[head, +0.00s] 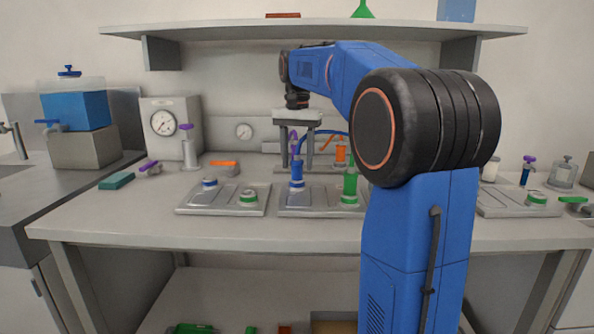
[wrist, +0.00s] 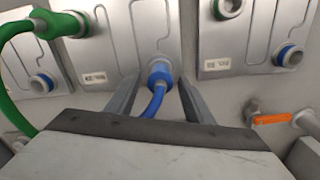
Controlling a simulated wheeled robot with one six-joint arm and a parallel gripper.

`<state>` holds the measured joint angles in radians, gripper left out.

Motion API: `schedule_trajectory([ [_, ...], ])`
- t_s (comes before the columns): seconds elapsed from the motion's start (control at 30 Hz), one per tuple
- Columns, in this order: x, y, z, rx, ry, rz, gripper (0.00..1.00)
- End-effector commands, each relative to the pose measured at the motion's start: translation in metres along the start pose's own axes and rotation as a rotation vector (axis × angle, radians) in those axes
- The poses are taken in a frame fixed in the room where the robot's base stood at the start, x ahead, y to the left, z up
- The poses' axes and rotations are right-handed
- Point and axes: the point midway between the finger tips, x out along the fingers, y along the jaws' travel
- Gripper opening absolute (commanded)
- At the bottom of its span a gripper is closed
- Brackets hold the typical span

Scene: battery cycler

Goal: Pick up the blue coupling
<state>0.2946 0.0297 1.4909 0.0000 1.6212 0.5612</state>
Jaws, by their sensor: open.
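The blue coupling (head: 296,171) stands upright on the middle metal plate (head: 318,205), at its back left. A blue hose (head: 318,136) rises from its top and arches to the right. My gripper (head: 296,147) is open, pointing down just above the coupling. In the wrist view the blue coupling (wrist: 160,72) appears centred between the two spread fingertips, with a gap on each side. The hose runs back between the fingers towards the palm. I cannot tell whether the tips reach down to the coupling's height.
A green coupling (head: 350,184) with a green hose (wrist: 14,72) stands on the same plate. A plate with ports (head: 222,203) lies to the left. An orange-handled valve (head: 224,163) is behind it. A shelf (head: 215,32) spans above.

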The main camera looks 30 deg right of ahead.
Motion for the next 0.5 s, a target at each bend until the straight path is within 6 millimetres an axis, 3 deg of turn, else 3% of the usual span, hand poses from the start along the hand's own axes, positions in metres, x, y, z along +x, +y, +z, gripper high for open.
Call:
schedule_trajectory([
  [0.17, 0.017, 0.0, 0.0, 0.0, -0.001, 0.001, 0.47],
  [0.43, 0.018, 0.0, 0.0, 0.0, 0.0, 0.0, 0.47],
  [0.5, 0.018, 0.0, 0.0, 0.0, 0.0, 0.0, 0.31],
])
